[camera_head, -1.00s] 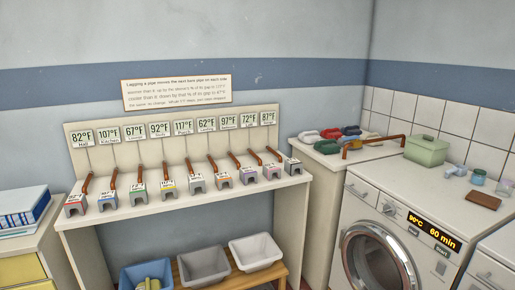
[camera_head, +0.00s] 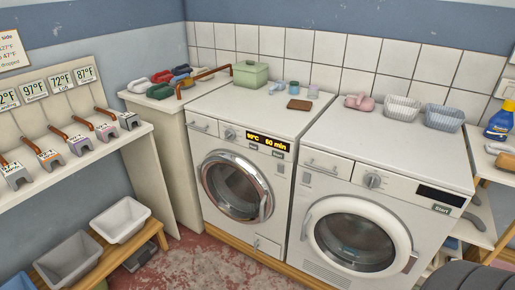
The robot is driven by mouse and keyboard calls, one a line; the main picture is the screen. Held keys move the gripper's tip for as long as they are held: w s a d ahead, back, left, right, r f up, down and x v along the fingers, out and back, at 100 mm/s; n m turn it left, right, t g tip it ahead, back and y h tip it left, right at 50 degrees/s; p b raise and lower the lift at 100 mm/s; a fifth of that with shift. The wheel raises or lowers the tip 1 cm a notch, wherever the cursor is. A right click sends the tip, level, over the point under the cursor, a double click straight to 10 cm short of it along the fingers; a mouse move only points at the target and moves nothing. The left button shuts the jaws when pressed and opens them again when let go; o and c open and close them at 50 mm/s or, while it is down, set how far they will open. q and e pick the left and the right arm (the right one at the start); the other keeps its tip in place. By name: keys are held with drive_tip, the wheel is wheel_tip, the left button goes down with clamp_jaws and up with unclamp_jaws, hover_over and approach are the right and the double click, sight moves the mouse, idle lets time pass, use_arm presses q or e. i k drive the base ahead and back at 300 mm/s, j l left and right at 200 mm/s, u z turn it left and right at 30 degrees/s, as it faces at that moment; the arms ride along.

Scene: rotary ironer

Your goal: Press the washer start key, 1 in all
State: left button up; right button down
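The left front-loading machine (camera_head: 232,183) has a lit amber display (camera_head: 267,142) reading 90°C and 60 min. Two small keys sit below that display; the right one (camera_head: 278,154) is too small to read clearly now. The right front-loading machine (camera_head: 357,231) has a dark display (camera_head: 441,195) and a key (camera_head: 441,208) that appears marked Start. No label clearly tells which machine is the washer. Both round doors look shut. Neither of my grippers is in view.
A green lidded box (camera_head: 250,74), small jars and a brown block (camera_head: 300,105) stand on the left machine. Two baskets (camera_head: 401,108) stand on the right one. A shelf of labelled blocks (camera_head: 50,159) is at left, with bins (camera_head: 121,220) below. Red floor (camera_head: 190,265) shows in front.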

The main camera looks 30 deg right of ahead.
sight(278, 154)
drive_tip(key=z, duration=1.05)
